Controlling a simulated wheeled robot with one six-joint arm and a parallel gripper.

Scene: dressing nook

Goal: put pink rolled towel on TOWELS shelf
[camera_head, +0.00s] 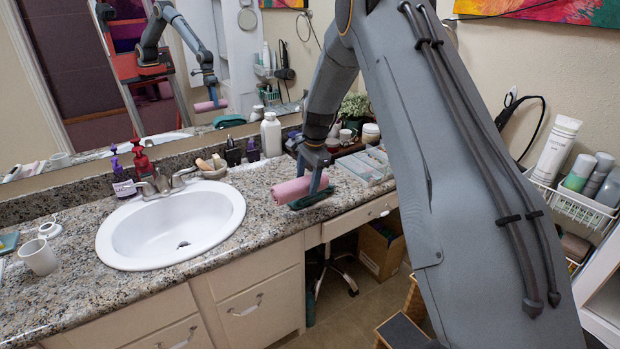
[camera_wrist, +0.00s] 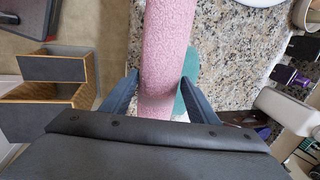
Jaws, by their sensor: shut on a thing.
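The pink rolled towel (camera_head: 291,190) is held level in my gripper (camera_head: 316,180) near the front edge of the granite counter, right of the sink. In the wrist view the towel (camera_wrist: 168,40) runs up the picture between the two fingers of my gripper (camera_wrist: 155,95). The gripper is shut on it. A green item (camera_head: 311,199) lies below the towel on the counter; it partly shows in the wrist view (camera_wrist: 188,95). Whether the towel touches it I cannot tell. I see no shelf labelled TOWELS in these frames.
A clear organiser tray (camera_head: 366,168) and a white bottle (camera_head: 271,135) stand behind the gripper. A white wire basket (camera_head: 578,208) with bottles hangs on the right wall. A box (camera_head: 381,250) stands below the counter.

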